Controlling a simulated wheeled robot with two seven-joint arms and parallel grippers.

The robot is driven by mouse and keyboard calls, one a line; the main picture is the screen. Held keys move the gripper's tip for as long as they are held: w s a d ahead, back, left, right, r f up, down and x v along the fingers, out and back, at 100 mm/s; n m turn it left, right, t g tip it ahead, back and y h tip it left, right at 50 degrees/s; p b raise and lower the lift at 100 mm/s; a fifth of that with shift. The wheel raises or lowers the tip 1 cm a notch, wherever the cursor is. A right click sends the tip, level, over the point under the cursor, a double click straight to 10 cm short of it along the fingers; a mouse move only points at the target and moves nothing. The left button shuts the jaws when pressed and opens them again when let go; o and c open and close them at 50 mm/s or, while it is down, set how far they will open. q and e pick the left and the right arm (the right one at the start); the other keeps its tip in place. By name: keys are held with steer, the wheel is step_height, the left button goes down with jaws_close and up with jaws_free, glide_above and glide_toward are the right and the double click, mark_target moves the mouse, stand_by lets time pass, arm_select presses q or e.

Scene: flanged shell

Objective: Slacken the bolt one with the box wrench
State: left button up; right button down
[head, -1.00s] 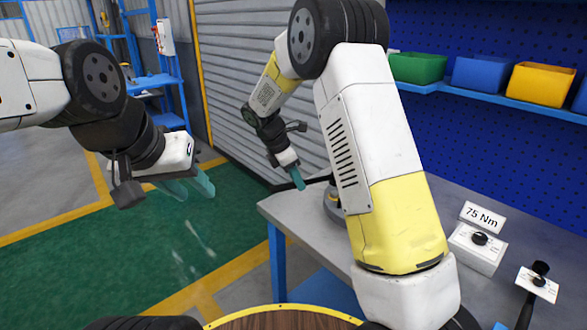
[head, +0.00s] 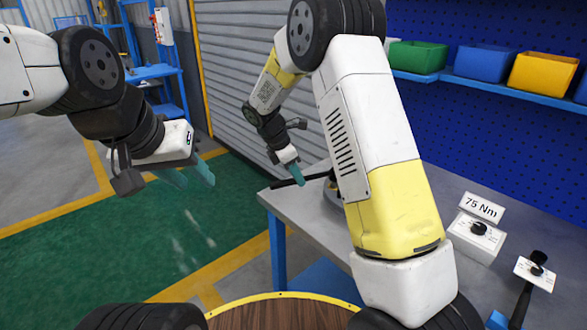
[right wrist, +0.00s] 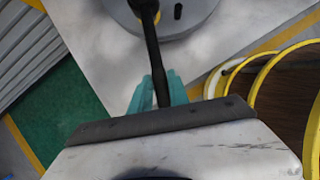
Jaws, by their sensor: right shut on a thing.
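My right gripper (head: 297,174) is shut on the dark box wrench (head: 315,177), above the grey table. In the right wrist view its teal fingers (right wrist: 157,92) clasp the wrench shaft (right wrist: 152,50), which runs up over the round grey flanged shell (right wrist: 195,20). The wrench's far end is cut off by the top edge, so its seating on a bolt cannot be seen. A dark bolt (right wrist: 178,11) stands on the flange to the right of the wrench; its number cannot be told. My right arm hides most of the shell (head: 332,200) in the head view. My left gripper (head: 188,177) is open and empty.
A dial box (head: 474,240) with a 75 Nm sign (head: 482,207) and a black-handled tool (head: 525,295) are on the table's right. Green (head: 416,56), blue (head: 481,63) and yellow (head: 541,72) bins line the shelf. A round wooden top (head: 280,318) is in front.

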steer(key=shift+f, duration=1.35)
stand_by(0.4)
steer(key=s+d+n+t+y, duration=0.2)
steer(key=s+d+n, duration=0.4)
steer(key=s+n, duration=0.2)
steer(key=shift+d+f+n+t, duration=0.15)
steer(key=shift+d+n+t, duration=0.2)
steer(key=shift+n, duration=0.25)
stand_by(0.7)
stand_by(0.3)
